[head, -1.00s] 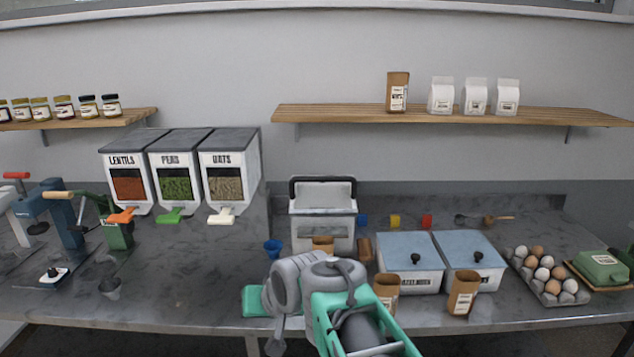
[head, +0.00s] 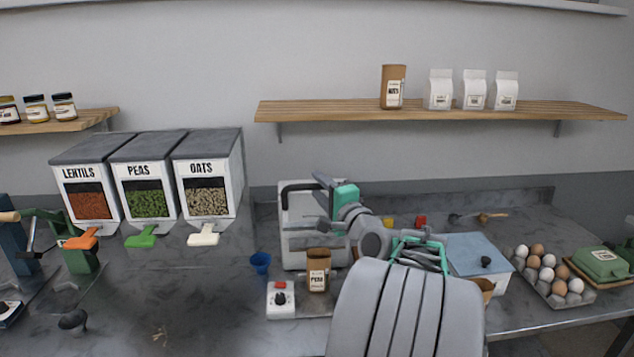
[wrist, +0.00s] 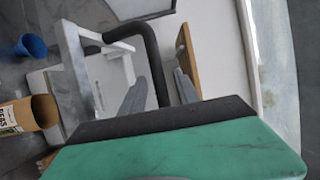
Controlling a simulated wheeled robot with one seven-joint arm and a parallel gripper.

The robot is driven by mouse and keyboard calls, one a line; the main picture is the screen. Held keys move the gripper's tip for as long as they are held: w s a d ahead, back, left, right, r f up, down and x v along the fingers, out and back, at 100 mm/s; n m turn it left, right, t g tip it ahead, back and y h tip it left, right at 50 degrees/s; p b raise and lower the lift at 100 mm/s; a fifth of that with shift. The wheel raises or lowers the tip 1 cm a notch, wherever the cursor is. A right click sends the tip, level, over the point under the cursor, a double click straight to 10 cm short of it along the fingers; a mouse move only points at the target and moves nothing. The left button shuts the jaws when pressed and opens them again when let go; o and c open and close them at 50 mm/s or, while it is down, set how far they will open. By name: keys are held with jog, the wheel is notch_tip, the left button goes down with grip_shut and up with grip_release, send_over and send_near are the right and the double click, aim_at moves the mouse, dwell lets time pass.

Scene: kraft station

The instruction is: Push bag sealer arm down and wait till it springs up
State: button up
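The bag sealer (head: 297,255) is a white machine at the back middle of the counter. Its arm is a black bar handle (head: 289,188), which stands raised at the top; it also shows in the wrist view (wrist: 153,55). My gripper (head: 316,202) is at the right side of the handle, with its fingers pointing left. In the wrist view the two grey fingers (wrist: 158,90) are apart and the black bar runs between or just past them; contact cannot be told. A brown PEAS bag (head: 318,270) stands upright in front of the sealer. My arm hides the sealer's right side.
A white box with a red switch and black knob (head: 281,299) sits left of the bag. A blue cup (head: 260,262) stands left of the sealer. A blue-lidded container (head: 475,258) and egg tray (head: 548,270) are to the right. Dispensers (head: 145,185) stand left.

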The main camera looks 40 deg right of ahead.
jog(key=shift+w, duration=0.25)
jog(key=shift+c, duration=0.4)
grip_shut()
dwell(0.9)
